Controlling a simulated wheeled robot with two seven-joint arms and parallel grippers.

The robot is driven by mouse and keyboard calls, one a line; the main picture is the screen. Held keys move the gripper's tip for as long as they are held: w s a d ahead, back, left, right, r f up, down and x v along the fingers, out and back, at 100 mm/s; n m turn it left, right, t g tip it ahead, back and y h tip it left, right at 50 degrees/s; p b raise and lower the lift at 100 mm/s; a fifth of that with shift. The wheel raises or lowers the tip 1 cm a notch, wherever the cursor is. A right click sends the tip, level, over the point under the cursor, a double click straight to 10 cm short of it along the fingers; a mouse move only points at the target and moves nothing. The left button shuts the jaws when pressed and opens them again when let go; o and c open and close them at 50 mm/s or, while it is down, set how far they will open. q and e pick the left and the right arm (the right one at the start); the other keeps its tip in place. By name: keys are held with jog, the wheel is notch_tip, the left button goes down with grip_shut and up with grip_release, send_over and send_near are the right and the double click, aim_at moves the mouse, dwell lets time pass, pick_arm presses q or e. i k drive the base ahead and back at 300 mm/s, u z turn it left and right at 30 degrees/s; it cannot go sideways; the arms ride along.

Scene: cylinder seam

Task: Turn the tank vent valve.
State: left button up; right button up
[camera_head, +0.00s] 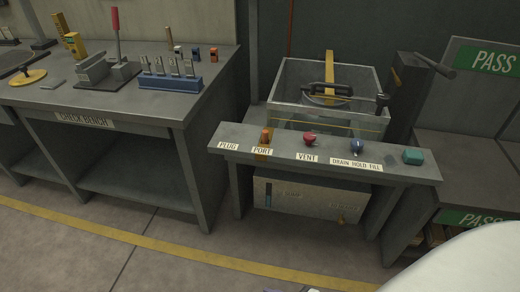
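The vent valve is a small red knob (309,138) on the front shelf (230,140) of the tank stand, just behind a white label reading VENT (307,158). Its exact handle angle is too small to tell. The glass-walled tank (285,90) stands behind the shelf with a dark clamp-like fitting and a yellow strap over it. Neither of my grippers shows clearly; only a white rounded part of mine fills the bottom right corner.
A blue knob (356,146) stands behind the DRAIN HOLD FILL label, right of the red one. A teal block (412,157) sits at the shelf's right end, and an orange fitting (265,136) by PORT. The check bench (150,110) is left; PASS racks (470,150) are right.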

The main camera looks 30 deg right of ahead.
aim_at(310, 138)
jog(key=u, duration=0.15)
jog(key=k, duration=0.4)
jog(key=u, duration=0.25)
jog(key=i, duration=1.75)
jog(key=z, duration=1.9)
jog(key=i, duration=0.65)
jog(key=z, duration=0.6)
